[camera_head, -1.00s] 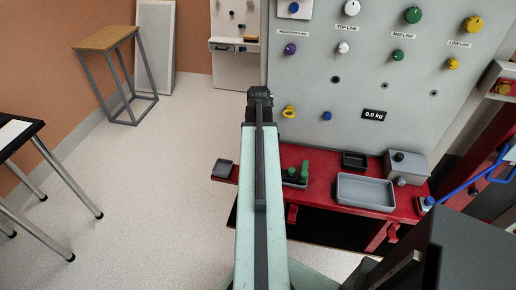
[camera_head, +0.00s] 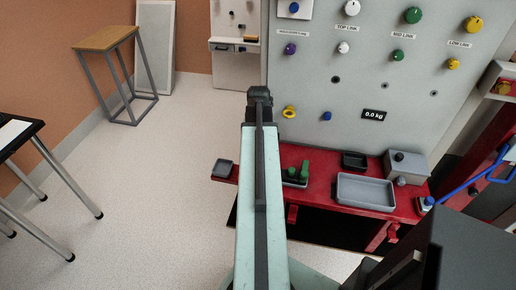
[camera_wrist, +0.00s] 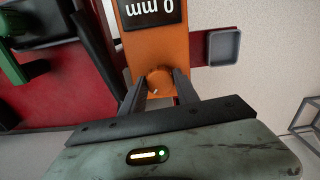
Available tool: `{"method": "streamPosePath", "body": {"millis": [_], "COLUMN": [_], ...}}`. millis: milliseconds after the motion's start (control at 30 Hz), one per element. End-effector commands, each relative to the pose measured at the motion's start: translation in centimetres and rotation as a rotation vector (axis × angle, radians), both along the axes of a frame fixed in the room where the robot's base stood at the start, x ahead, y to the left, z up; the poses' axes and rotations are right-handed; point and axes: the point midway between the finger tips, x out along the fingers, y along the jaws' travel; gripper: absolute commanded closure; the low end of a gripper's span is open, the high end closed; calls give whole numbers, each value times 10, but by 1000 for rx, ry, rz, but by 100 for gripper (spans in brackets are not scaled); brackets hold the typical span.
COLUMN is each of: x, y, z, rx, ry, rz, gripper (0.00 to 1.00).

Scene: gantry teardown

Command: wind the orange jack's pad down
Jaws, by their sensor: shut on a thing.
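The orange jack (camera_wrist: 163,44) is at the top middle of the wrist view. Its dark display (camera_wrist: 152,11) reads 0 mm upside down. A small round orange knob (camera_wrist: 160,79) with a pale mark stands on its near end. My gripper (camera_wrist: 160,84) is shut on this knob, one dark finger on each side. The jack's pad is not visible in the wrist view. In the head view my arm hides the jack and my gripper.
The red bench (camera_head: 325,184) carries a grey tray (camera_head: 365,191), a small dark tray (camera_head: 354,160), green parts (camera_head: 304,170) and a grey box (camera_head: 406,166). A small grey tray (camera_wrist: 224,47) lies beside the jack. A grey panel (camera_head: 385,60) with coloured knobs rises behind.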

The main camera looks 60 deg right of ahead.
Motion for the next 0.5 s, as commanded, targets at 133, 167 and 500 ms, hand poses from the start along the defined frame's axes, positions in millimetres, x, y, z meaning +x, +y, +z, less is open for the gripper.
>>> {"method": "streamPosePath", "body": {"millis": [133,167,500], "x": [-1,-1,0], "y": [-4,-4,-2], "z": [0,0,0], "rx": [-9,-9,-5], "ry": [2,2,1], "rz": [-1,-1,1], "gripper": [100,100,41]}}
